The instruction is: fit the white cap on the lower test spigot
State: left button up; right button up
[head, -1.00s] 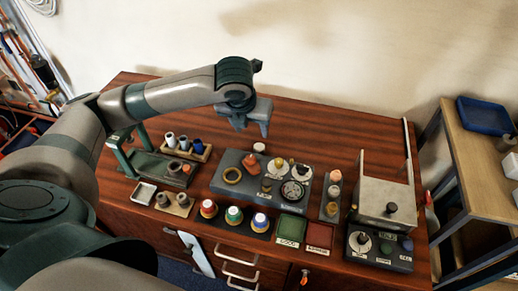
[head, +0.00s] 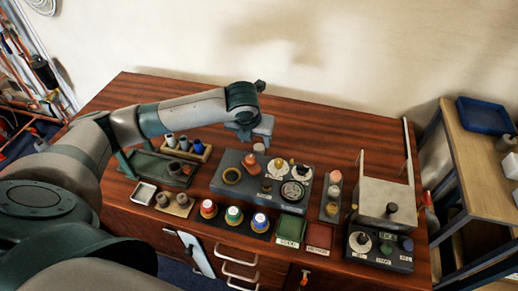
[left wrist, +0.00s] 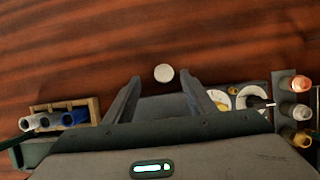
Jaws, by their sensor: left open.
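A small round white cap (head: 259,148) is at the back edge of the grey panel (head: 222,187). I cannot tell whether it rests on the panel or just behind it. My left gripper (head: 251,136) hangs above and beside it, pointing down, open and empty. In the left wrist view the white cap (left wrist: 164,73) lies just beyond the two spread fingertips (left wrist: 160,82), about midway between them and apart from both. I cannot pick out the lower test spigot for certain in either view. My right gripper is not in view.
A wooden rack with white and blue cylinders (head: 197,147) is left of the panel. A gauge (head: 292,191) is on the panel. Coloured-ringed caps (head: 234,215) stand in front. A metal box (head: 385,199) is at the right. The table behind the panel (head: 320,130) is clear.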

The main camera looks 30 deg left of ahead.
aim_at(258, 148)
pick_arm(q)
jog(key=shift+d+f, duration=0.15)
jog(key=shift+f, duration=0.25)
jog(key=x, duration=0.3)
jog(key=shift+d+f, duration=0.1)
jog(key=shift+d, duration=0.15)
jog(key=shift+f, duration=0.3)
jog(key=shift+w+f, duration=0.15)
jog(key=shift+f, duration=0.05)
